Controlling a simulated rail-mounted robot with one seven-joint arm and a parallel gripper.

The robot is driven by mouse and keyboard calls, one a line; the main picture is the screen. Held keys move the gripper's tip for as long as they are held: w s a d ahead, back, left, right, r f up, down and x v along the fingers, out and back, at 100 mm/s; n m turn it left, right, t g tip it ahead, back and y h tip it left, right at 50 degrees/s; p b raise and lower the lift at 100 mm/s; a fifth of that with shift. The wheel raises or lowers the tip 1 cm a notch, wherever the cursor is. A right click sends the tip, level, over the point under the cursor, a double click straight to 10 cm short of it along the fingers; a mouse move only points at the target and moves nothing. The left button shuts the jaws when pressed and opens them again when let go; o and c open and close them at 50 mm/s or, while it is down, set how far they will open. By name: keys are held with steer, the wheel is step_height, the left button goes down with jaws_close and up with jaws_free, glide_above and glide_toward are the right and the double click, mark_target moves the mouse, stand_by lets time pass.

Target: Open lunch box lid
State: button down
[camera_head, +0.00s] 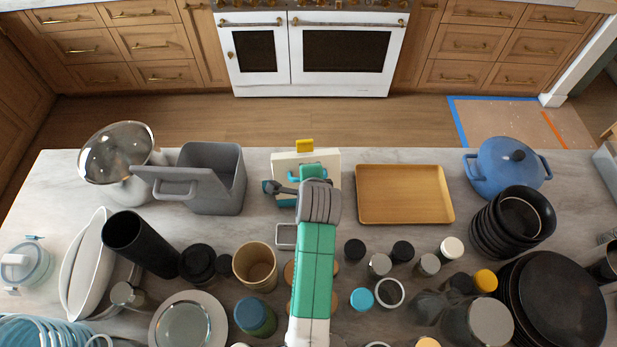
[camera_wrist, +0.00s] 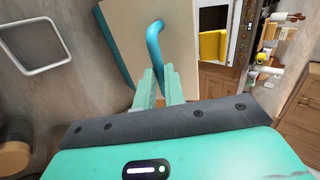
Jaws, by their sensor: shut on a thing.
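The lunch box appears to be the cream box (camera_head: 329,164) at the back middle of the island, with a yellow part on its far edge. My arm covers much of it in the head view. In the wrist view its cream panel (camera_wrist: 125,40) fills the upper middle. A bent teal handle (camera_wrist: 155,38) stands out from the panel. My gripper (camera_wrist: 158,82) is shut on the lower end of this handle. The yellow part (camera_wrist: 212,46) shows right of the panel. I cannot tell how far the lid is raised.
Left of the box stands a grey open bin (camera_head: 229,180); a wooden tray (camera_head: 405,194) lies to its right. A blue pot (camera_head: 505,168) is farther right. Jars, cups, and dark bowls (camera_head: 518,215) crowd the near side.

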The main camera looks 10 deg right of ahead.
steer(key=shift+s+f, duration=0.2)
steer(key=shift+f, duration=0.35)
steer(key=c, duration=1.5)
jaws_free()
steer(key=shift+s, duration=0.15)
steer(key=shift+r, duration=0.2)
steer(key=v, duration=0.7)
steer(key=shift+s+r, duration=0.1)
steer(key=shift+r, duration=0.25)
